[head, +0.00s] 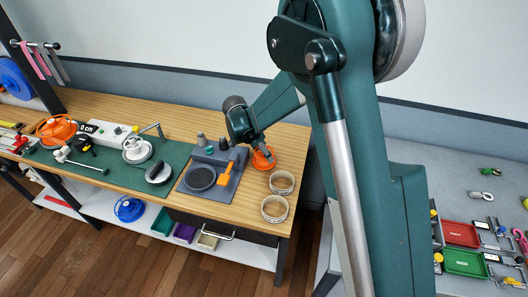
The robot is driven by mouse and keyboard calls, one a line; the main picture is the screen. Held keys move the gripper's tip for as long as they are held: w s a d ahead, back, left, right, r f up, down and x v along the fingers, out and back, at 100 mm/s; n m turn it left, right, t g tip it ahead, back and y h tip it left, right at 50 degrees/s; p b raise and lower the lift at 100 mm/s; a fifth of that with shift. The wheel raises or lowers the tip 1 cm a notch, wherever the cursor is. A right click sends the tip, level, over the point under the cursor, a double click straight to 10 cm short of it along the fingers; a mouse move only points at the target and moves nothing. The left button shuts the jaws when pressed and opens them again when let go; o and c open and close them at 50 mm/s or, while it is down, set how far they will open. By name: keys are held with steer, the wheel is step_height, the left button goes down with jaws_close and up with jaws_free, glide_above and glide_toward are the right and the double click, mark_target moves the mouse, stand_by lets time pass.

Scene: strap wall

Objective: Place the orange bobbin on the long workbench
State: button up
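A small orange round piece, which looks like the orange bobbin (262,161), is at the right end of the long workbench (294,150). My gripper (264,151) points down at it, with the fingertips at its top and partly covering it. The fingers are small in the head view. I cannot tell whether they are closed on the bobbin, or whether it touches the wooden top. A larger orange reel-like thing (56,129) sits at the left of the workbench.
Two pale rings (274,211) stand on the wood in front of the bobbin. A grey station with a black disc (200,179) and orange handle lies left of it. A green mat (108,172) holds several tools. Another table (470,200) with red and green trays is at right.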

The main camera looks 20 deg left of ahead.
steer(key=shift+f, duration=0.15)
steer(key=o, duration=1)
steer(key=shift+c, duration=0.2)
steer(key=shift+r, duration=0.2)
steer(key=v, duration=1.2)
